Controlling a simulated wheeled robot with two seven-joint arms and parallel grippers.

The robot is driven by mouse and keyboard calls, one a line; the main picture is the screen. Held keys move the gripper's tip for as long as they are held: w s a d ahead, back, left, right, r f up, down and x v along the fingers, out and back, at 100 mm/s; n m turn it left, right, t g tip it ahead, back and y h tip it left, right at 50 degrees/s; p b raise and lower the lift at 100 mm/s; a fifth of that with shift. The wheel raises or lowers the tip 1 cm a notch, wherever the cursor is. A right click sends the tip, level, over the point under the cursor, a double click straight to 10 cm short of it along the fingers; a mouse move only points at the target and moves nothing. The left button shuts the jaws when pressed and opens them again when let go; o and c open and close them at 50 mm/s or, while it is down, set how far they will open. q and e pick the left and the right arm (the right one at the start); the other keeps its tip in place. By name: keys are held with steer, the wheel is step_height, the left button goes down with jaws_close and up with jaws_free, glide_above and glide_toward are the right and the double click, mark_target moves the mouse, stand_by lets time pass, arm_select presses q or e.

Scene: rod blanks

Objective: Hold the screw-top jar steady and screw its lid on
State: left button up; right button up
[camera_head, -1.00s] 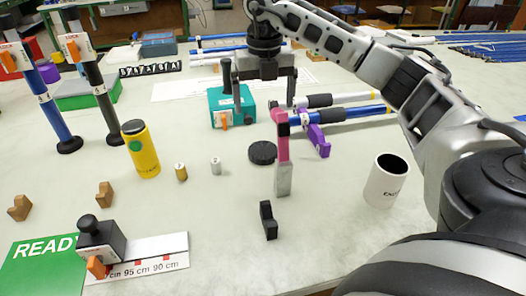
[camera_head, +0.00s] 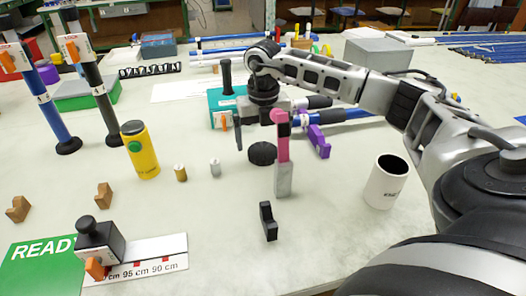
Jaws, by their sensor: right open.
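The white screw-top jar (camera_head: 386,184) stands upright on the table at the right, its top open and dark inside. A black round lid (camera_head: 262,155) lies flat on the table left of the jar, behind a pink-and-grey upright piece. My right gripper (camera_head: 262,140) points down at the lid, with one finger visible at the lid's left. The other finger is mostly hidden behind the pink piece. The gripper is open, and I cannot tell whether it touches the lid. My left gripper is not in view.
The pink-and-grey piece (camera_head: 284,165) stands close in front of the lid. A black bracket (camera_head: 268,220) is nearer. A teal box (camera_head: 219,100) and a purple holder (camera_head: 318,141) lie behind. A yellow cylinder (camera_head: 141,152) stands left. The table before the jar is clear.

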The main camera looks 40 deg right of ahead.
mark_target(263, 150)
steer(key=shift+f, duration=1.45)
steer(key=c, duration=1)
steer(key=shift+c, duration=0.2)
step_height(263, 150, up, 10)
